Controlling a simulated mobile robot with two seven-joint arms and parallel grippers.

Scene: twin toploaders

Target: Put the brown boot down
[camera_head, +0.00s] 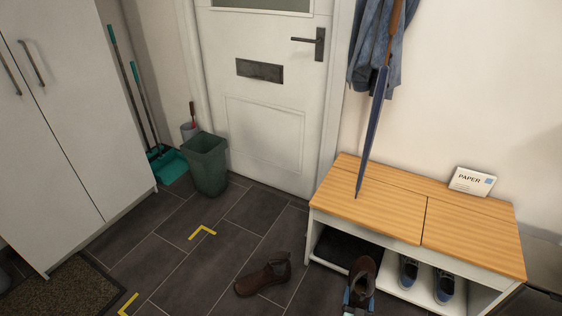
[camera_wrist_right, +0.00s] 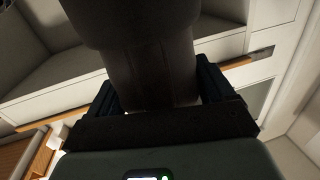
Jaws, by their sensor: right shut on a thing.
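One brown boot (camera_head: 362,279) is in my right gripper (camera_head: 358,300), in front of the bench's left compartment in the head view. In the right wrist view the same boot (camera_wrist_right: 150,70) looks dark and fills the space between the fingers (camera_wrist_right: 170,92), which press on it from both sides. I cannot tell exactly how high it is above the floor. A second brown boot (camera_head: 263,276) lies on the dark tiled floor to the left, apart from the gripper. My left gripper is out of view.
The bench (camera_head: 385,208) has a wooden top, with an umbrella (camera_head: 372,130) and a paper sign (camera_head: 472,181). Its lower shelf holds a black mat (camera_head: 342,247) and blue shoes (camera_head: 444,284). Yellow corner marks (camera_head: 203,231) lie on open floor. A green bin (camera_head: 207,165) stands by the door.

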